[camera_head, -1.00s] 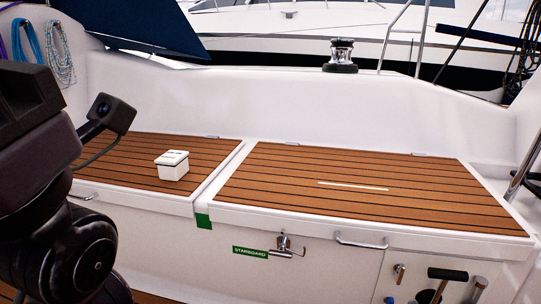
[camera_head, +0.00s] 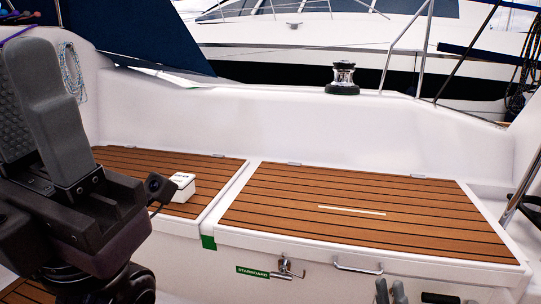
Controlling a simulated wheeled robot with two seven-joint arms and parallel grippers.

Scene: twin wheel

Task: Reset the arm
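Wood-slatted bench tops (camera_head: 360,205) lie ahead. A small white box (camera_head: 182,187) stands on the left one, partly behind my wrist. A winch (camera_head: 342,77) sits on the ledge. A metal handle (camera_head: 358,267) and a latch (camera_head: 286,268) project from the bench front.

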